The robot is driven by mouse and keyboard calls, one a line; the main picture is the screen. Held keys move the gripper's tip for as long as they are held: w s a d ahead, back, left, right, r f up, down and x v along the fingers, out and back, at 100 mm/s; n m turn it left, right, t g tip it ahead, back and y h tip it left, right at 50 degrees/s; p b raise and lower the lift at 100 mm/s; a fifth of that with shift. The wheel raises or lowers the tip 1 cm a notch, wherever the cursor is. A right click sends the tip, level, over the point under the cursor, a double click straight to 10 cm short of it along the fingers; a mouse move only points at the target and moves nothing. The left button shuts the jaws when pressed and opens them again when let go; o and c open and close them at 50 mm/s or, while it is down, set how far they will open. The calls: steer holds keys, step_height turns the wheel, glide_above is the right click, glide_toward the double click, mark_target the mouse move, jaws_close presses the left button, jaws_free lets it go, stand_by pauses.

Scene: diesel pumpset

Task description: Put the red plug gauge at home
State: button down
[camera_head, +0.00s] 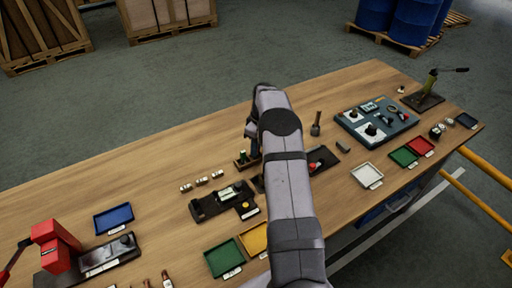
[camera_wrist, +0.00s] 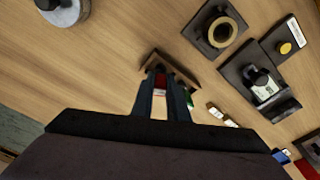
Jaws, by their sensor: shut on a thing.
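The red plug gauge (camera_wrist: 160,83) shows as a red piece with a pale part below it, between my fingertips in the wrist view. My gripper (camera_wrist: 165,88) is shut on it. A small dark rack (camera_wrist: 150,60) lies right at the fingertips, with a green piece (camera_wrist: 190,99) beside the right finger. I cannot tell whether the red gauge sits in the rack or just above it. In the head view the rack (camera_head: 241,165) shows below my gripper (camera_head: 251,148), and my arm hides the red gauge.
Right of the rack in the wrist view are a ring on a dark block (camera_wrist: 218,34) and a dark fixture (camera_wrist: 262,85). The head view shows blue (camera_head: 113,217), green (camera_head: 224,257) and yellow (camera_head: 254,239) trays and a red press (camera_head: 55,240). The table's back left is clear.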

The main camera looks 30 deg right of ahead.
steer(key=shift+f, duration=0.3)
steer(key=c, duration=1.6)
jaws_free()
steer(key=shift+c, duration=0.2)
steer(key=shift+r, duration=0.15)
steer(key=shift+r+p, duration=1.85)
steer(key=shift+r, duration=1.5)
